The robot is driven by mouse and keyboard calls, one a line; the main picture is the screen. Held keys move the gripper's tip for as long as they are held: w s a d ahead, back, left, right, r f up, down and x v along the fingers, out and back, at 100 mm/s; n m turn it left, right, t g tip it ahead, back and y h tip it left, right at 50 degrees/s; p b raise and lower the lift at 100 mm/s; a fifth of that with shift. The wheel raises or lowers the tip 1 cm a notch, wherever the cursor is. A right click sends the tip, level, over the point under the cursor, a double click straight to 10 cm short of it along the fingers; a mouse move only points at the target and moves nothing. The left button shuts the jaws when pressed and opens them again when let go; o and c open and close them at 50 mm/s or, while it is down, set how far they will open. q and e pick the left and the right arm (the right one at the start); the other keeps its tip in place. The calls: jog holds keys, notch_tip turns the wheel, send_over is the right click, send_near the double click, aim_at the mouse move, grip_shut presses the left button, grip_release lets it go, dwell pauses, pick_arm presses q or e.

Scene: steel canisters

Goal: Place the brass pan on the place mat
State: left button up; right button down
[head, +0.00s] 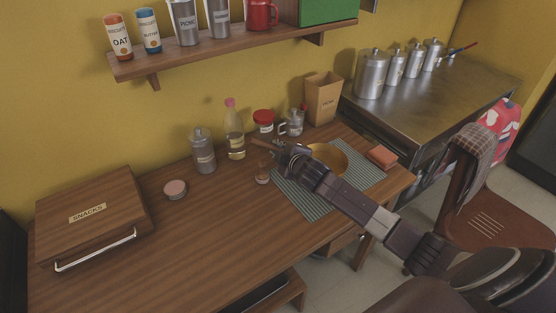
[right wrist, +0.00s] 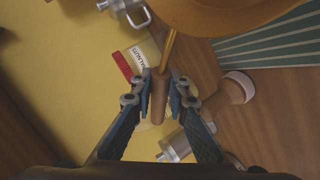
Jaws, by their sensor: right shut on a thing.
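The brass pan (head: 330,157) is over the far part of the striped grey-green place mat (head: 300,201) in the head view, partly hidden by my right arm. Whether its base touches the mat I cannot tell. My right gripper (head: 277,150) is shut on the pan's handle, on the left of the pan. In the right wrist view, the fingers (right wrist: 160,84) close around the brown handle, and the pan's bowl (right wrist: 225,12) shows at the top edge. The mat's striped corner (right wrist: 270,48) lies to its right there. My left gripper is not in view.
A small wooden object (head: 262,173) stands by the mat's left edge, and an orange block (head: 381,157) by its right. A bottle (head: 234,138), steel canister (head: 203,151), red-lidded jar (head: 263,122) and paper bag (head: 323,98) stand behind.

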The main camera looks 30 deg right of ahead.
notch_tip(320, 180, down, 4)
jog(key=shift+f, duration=0.25)
jog(key=shift+f+b, duration=0.1)
jog(key=shift+b, duration=0.2)
jog(key=c, duration=1.9)
grip_release()
